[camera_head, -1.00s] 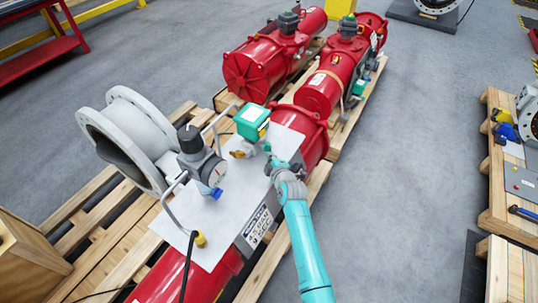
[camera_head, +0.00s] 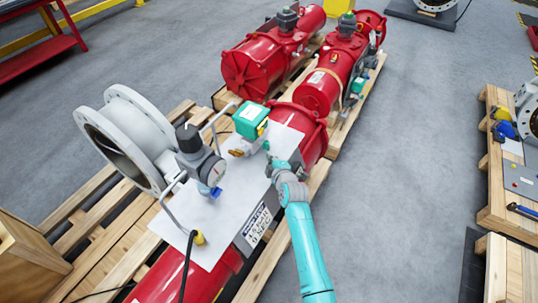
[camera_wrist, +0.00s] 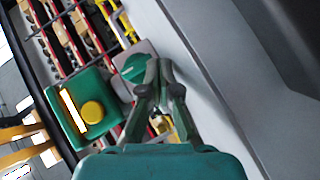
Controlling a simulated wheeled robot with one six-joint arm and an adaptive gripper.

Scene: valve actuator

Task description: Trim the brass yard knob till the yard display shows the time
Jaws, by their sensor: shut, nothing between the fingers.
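A black-and-white readout (camera_head: 257,223) on the actuator's side shows small text that seems to read 4.5 BAR and 0 SEC. My gripper (camera_head: 269,150) is just right of the green box, pointing at the fittings. In the wrist view my gripper (camera_wrist: 158,70) is shut and empty, its tips beside or in front of a green knob (camera_wrist: 134,68); contact cannot be told. The green box with a yellow button (camera_wrist: 93,112) is left of it.
A gauge with a black-topped regulator (camera_head: 205,165) and a grey flanged pipe (camera_head: 125,135) stand left of the fittings. More red actuators (camera_head: 268,60) lie behind. A pallet with tools (camera_head: 510,170) is at the right. The floor between is clear.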

